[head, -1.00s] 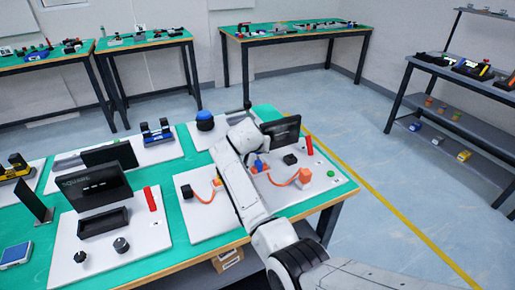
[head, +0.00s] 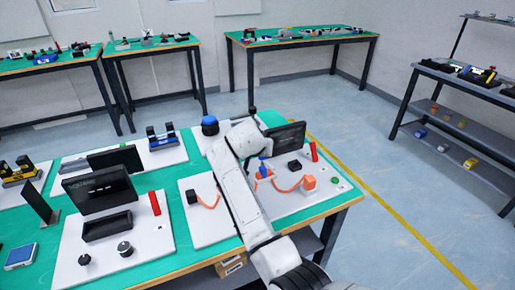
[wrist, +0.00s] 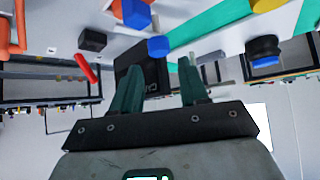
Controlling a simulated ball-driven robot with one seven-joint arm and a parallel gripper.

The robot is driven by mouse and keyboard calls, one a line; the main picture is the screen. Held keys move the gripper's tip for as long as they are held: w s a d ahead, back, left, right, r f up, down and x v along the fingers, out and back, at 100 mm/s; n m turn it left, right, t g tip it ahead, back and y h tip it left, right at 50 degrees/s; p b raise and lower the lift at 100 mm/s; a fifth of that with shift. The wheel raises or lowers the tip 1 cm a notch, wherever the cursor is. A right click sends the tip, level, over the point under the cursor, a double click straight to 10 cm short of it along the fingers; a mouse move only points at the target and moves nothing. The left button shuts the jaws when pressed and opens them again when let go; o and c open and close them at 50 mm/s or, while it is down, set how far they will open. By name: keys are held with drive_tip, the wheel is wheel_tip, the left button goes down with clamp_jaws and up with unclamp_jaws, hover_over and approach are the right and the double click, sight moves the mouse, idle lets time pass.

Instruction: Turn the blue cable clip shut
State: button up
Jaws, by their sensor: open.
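The blue cable clip (head: 263,170) stands on the white board beside the orange cable, just right of my arm in the head view. In the wrist view a blue block (wrist: 136,14) sits at the top edge, and a smaller blue piece (wrist: 158,46) is just beyond my fingertips. Whether these two are one clip is hard to tell. My gripper (wrist: 160,68) is open, with two green fingers apart and nothing between them. In the head view my arm hides most of the gripper. I cannot see contact with the clip.
On the same board are an orange block (head: 309,183), a black box (head: 294,165), a red bar (head: 313,151) and a black screen (head: 286,135). A dark object with a blue top (head: 209,124) stands behind my arm. Another board with a black tray (head: 107,226) lies to the left.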

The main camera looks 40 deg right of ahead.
drive_tip(key=shift+v, duration=2.55)
drive_tip(key=shift+a, duration=0.15)
